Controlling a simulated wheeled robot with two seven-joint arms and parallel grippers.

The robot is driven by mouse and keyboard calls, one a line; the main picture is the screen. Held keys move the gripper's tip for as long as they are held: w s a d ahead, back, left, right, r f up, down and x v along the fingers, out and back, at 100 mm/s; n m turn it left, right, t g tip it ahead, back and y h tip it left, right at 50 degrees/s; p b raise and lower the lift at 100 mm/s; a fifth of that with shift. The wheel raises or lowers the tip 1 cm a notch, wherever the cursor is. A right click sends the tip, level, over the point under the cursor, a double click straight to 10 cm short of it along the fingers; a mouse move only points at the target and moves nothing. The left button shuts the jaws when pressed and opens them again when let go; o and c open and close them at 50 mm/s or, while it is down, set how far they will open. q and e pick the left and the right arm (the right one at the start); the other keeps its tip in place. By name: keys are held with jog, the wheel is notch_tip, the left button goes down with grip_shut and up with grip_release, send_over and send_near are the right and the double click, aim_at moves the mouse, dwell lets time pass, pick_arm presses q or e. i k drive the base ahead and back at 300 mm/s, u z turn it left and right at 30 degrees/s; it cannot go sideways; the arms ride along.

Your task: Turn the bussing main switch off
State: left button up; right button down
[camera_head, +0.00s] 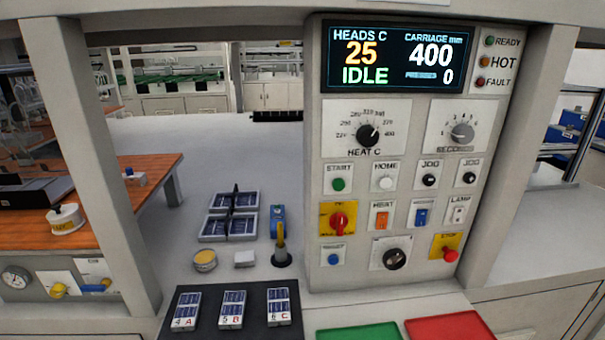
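The bussing control panel (409,130) stands upright right of centre in the head view. On its left side a red rotary handle (339,220) sits on a yellow plate and looks like the main switch. The handle looks roughly upright; its plate's lettering is too small to read. The display (397,60) above is lit and shows HEADS C 25, IDLE, CARRIAGE 400 mm and a 0. Neither of my grippers is in view.
A dark mat (258,329) with cells, a green tray (360,331) and a red tray (449,327) lie in front.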

aim_at(338, 221)
jog(key=u, duration=1.5)
jog(key=k, duration=1.65)
jog(key=z, duration=2.1)
